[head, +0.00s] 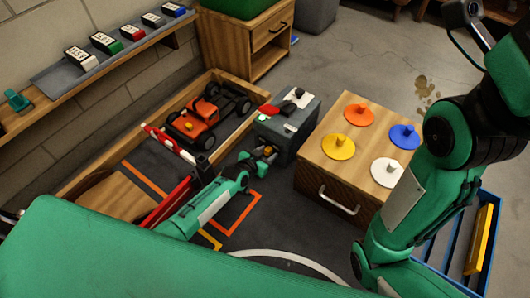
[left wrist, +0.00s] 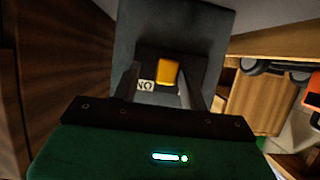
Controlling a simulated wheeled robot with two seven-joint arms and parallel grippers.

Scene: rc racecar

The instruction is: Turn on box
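A dark grey box (head: 288,129) stands beside the wooden cabinet in the head view, with red, black and pale parts on its top. My left gripper (head: 264,154) is low at the box's near left side. In the left wrist view, a dark grey panel (left wrist: 178,30) faces me, with an orange-yellow switch (left wrist: 167,74) and a small pale label (left wrist: 146,85) whose letters look like an upside-down "ON". The two fingers of my left gripper (left wrist: 160,92) are apart, on either side of the switch and label. Whether they touch the panel I cannot tell. My right gripper is out of view.
An orange racecar (head: 196,122) sits in a wooden-edged area left of the box. The wooden cabinet (head: 325,182) carries orange, blue, yellow and white knobbed discs. A red barrier post (head: 178,195) stands close to my left arm. A blue rack (head: 440,240) is at lower right.

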